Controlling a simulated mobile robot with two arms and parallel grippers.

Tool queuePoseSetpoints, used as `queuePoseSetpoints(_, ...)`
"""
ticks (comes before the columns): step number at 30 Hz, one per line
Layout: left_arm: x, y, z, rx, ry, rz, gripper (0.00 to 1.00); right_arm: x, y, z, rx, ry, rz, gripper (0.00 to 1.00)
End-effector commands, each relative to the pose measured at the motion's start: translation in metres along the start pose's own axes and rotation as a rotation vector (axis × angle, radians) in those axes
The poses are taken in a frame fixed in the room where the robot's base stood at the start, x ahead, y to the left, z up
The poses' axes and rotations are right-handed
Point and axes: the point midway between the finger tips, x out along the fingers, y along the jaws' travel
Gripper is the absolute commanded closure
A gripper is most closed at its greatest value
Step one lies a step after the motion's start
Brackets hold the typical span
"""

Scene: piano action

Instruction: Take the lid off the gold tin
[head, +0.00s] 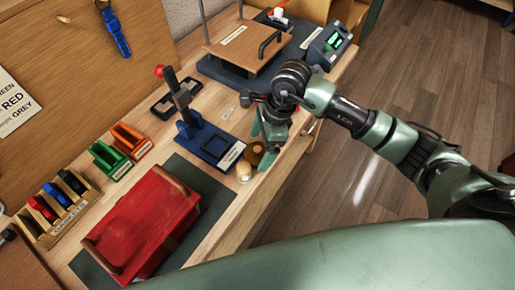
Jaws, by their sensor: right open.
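A small round gold-brown tin (255,153) stands near the front edge of the wooden workbench (215,235). Its upper part is partly covered by my right gripper (264,146), so I cannot make out its lid clearly. My right gripper points down at the tin from above, with its green fingers open, one on the far side and one on the right. I cannot tell whether the fingers touch the tin. My left gripper is not in view.
A small cream pot (244,171) stands close beside the tin. A blue press with a red knob (196,132) is just left. The floor right of the bench is clear.

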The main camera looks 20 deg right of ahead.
Motion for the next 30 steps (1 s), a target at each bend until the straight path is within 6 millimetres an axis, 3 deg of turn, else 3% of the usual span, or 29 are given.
queuePoseSetpoints(3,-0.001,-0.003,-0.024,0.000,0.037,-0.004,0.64,0.004,0.000,0.000,0.000,0.000,-0.001,0.07)
queuePoseSetpoints(8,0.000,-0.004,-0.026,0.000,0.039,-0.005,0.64,0.003,0.000,0.000,0.000,-0.001,-0.001,0.10)
queuePoseSetpoints(12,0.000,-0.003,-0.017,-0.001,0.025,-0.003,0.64,0.003,0.000,0.000,0.000,-0.001,-0.001,0.49)
queuePoseSetpoints(15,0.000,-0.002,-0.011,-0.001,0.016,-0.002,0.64,0.003,0.000,0.000,0.001,-0.001,-0.001,0.70)
queuePoseSetpoints(25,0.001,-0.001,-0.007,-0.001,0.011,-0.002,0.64,-0.001,-0.001,0.001,0.000,-0.001,-0.003,0.71)
queuePoseSetpoints(30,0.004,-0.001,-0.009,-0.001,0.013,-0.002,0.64,-0.017,-0.002,0.006,-0.001,-0.002,-0.006,0.71)
